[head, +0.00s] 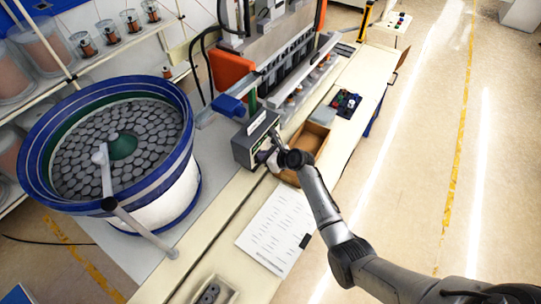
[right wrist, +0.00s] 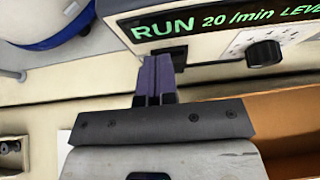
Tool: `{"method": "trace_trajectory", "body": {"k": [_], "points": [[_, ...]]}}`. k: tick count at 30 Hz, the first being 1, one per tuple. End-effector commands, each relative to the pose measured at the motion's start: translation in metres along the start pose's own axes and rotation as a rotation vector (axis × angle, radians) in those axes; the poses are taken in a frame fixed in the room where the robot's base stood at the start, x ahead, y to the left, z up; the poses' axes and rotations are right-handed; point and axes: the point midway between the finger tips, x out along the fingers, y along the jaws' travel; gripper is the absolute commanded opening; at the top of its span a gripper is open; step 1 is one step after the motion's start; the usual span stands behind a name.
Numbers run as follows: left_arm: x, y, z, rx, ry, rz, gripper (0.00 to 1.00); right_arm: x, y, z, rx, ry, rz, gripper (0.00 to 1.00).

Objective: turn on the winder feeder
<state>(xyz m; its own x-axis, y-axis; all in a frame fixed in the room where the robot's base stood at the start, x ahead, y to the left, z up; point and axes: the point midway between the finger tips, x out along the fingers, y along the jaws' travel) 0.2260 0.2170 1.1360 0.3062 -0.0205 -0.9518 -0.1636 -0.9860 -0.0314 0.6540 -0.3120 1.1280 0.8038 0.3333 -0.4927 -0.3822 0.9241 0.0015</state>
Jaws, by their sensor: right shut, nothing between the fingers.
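The feeder controller is a dark box (head: 250,146) with a pale top, beside the bowl feeder (head: 168,200). In the right wrist view the controller (right wrist: 220,42) shows lit green text reading RUN, 20 /min and LEVEL. A black knob (right wrist: 264,53) sits on its front. My right gripper (head: 266,156) is at the controller's front. In the right wrist view its purple fingers (right wrist: 157,72) are shut and empty, with their tips at the panel below RUN. A dark part there is mostly hidden by the fingers; I cannot tell whether they touch it. My left gripper is out of view.
The blue-rimmed bowl holds many grey discs. An open brown bin (head: 309,150) stands just right of the controller. A printed sheet (head: 277,228) lies on the bench in front. A small tray (head: 212,291) with dark parts is at the bottom. An orange-sided machine (head: 229,72) stands behind.

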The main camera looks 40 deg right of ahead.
Motion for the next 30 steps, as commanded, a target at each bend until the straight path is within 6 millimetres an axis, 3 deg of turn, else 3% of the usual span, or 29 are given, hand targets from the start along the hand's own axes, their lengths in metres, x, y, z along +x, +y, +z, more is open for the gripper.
{"method": "trace_trajectory", "body": {"k": [9, 21, 30], "points": [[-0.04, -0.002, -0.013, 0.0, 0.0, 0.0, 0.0, -0.03, 0.009, -0.008, -0.006, 0.003, 0.016, 0.0], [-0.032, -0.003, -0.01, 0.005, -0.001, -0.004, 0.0, -0.093, 0.007, 0.006, -0.01, -0.001, 0.013, 0.0], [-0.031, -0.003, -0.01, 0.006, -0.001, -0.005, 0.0, -0.118, 0.006, 0.013, -0.01, 0.0, 0.014, 0.0]]}}
